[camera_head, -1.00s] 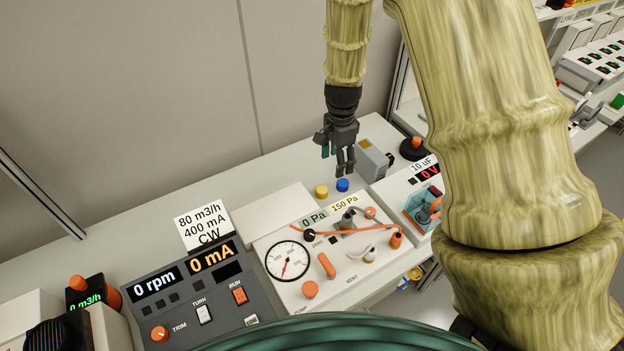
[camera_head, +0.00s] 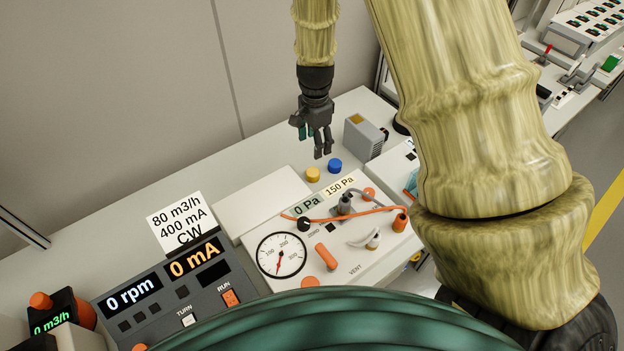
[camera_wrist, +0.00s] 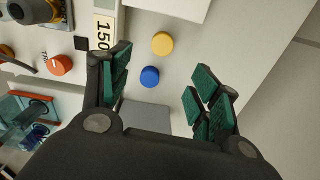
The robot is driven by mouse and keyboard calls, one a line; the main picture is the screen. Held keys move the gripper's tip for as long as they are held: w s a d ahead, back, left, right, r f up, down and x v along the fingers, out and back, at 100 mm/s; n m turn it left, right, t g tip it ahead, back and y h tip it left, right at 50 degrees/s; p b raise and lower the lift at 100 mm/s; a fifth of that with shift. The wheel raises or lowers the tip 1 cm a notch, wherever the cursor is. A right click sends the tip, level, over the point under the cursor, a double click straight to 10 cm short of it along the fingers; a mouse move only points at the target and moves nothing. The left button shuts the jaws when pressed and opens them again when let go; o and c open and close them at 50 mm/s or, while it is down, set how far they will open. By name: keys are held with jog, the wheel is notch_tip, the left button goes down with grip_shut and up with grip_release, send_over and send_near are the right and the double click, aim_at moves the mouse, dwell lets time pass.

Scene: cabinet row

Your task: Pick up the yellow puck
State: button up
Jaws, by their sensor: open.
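The yellow puck (camera_head: 312,174) lies on the light bench top, just behind the gauge panel, with the blue puck (camera_head: 335,165) close to its right. My gripper (camera_head: 322,146) hangs above and slightly behind the pucks, pointing down, apart from both. In the wrist view my gripper (camera_wrist: 160,95) is open and empty. There the yellow puck (camera_wrist: 162,43) shows beyond the fingertips, between the lines of the two fingers. The blue puck (camera_wrist: 150,76) is nearer, also between the fingers.
A grey box (camera_head: 363,138) stands right of the pucks. The gauge panel (camera_head: 345,255) with hoses and knobs is in front. A white block (camera_head: 262,200) lies to the left. A sign (camera_head: 180,220) stands behind the display console (camera_head: 175,290). The wall rises behind the bench.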

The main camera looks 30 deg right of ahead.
notch_tip(320, 180, down, 2)
jog(key=b, duration=0.1)
jog(key=p, duration=0.1)
send_over(313, 172)
jog(key=shift+s+d+f, duration=0.1)
jog(key=shift+f, duration=1.3)
jog(key=shift+d+f, duration=0.1)
jog(key=shift+f, duration=1.25)
jog(key=shift+w+a+f+p, duration=0.1)
jog(key=shift+f+p, duration=0.4)
jog(key=shift+f, duration=0.85)
jog(key=shift+w+a+f+p, duration=0.1)
jog(key=shift+f+p, duration=0.4)
jog(key=shift+f, duration=0.8)
jog(key=c, duration=1.1)
